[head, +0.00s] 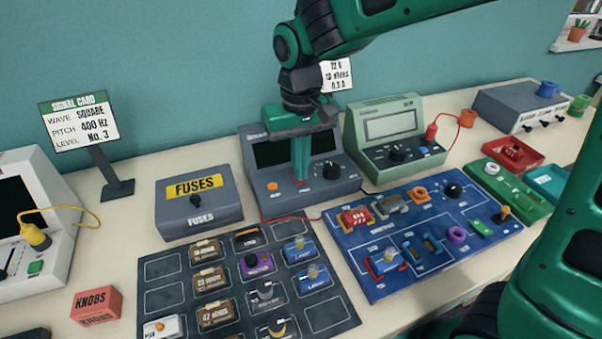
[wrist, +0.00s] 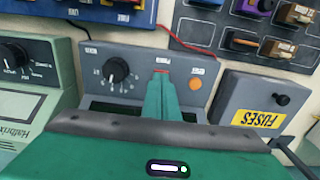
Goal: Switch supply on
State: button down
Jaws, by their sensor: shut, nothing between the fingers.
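The supply is a dark grey box (head: 350,183) with a dark screen, near the back of the table in the head view. Its front panel (wrist: 140,62) also shows in the wrist view. It carries a black knob (head: 331,170), an orange button (head: 272,187) and, between them, a small red part (wrist: 161,71), mostly hidden by my fingers. My gripper (head: 301,179) is shut and empty, pointing down at the front panel over that red part. Its fingertips (wrist: 160,80) are at or very close to it; I cannot tell whether they touch. The screen looks dark.
A grey fuse box (head: 198,215) stands left of the supply, and a green meter (head: 385,125) stands close on its right. A parts tray (head: 325,315) and a blue circuit board (head: 385,285) lie in front. A red wire (head: 290,219) runs from the supply towards the board.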

dwell(0.3)
notch_tip(320, 180, up, 7)
dwell(0.9)
jog(key=shift+f, duration=0.15)
jog(key=s+d+f+m, duration=0.1)
jog(key=s+d+m, duration=0.1)
jog(key=d, duration=0.9)
jog(key=s+d+m, duration=0.3)
jog(key=d, duration=0.9)
jog(key=s+d+f+m, duration=0.1)
jog(key=s+d+f, duration=0.1)
jog(key=s+d, duration=0.2)
jog(key=s+d+f+m, duration=0.1)
jog(key=s+d+m, duration=0.1)
jog(key=s+d, duration=0.2)
jog(key=s+d+f+m, duration=0.1)
jog(key=s+d+f, duration=0.1)
jog(key=s+d, duration=0.3)
jog(key=shift+s+f+m, duration=0.15)
jog(key=shift+s+f, duration=0.05)
jog(key=shift+s, duration=0.6)
jog(key=shift+s+f+m, duration=0.15)
jog(key=shift+s, duration=0.6)
